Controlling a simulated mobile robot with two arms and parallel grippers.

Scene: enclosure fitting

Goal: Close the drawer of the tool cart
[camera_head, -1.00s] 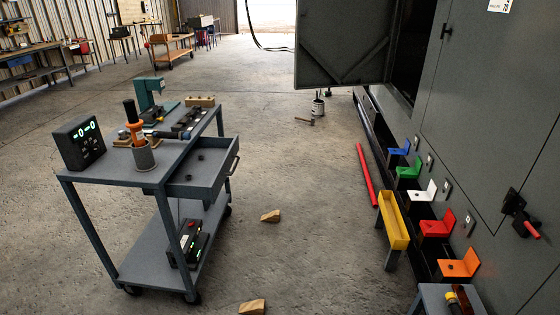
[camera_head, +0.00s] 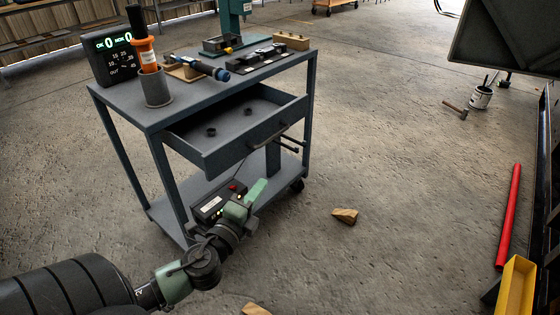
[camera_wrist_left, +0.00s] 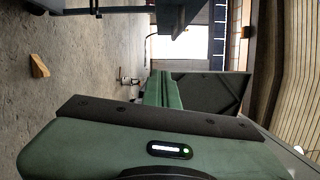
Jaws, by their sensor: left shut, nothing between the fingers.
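The grey tool cart (camera_head: 232,80) stands in the middle left of the head view. Its drawer (camera_head: 225,148) is pulled well out toward the right front, and small dark rings lie inside. My left gripper (camera_head: 258,189), with pale green parts, is low in front of the cart, below the drawer front in the picture. It is shut and empty; whether it touches the cart cannot be told. The left wrist view shows my green hand housing (camera_wrist_left: 110,150) and a dark cart part (camera_wrist_left: 110,12) at the top. My right gripper is not visible.
The cart top carries a display box (camera_head: 115,55), a cup (camera_head: 155,90) with an orange-handled tool, and a green press (camera_head: 231,18). A black box (camera_head: 212,207) sits on the lower shelf.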

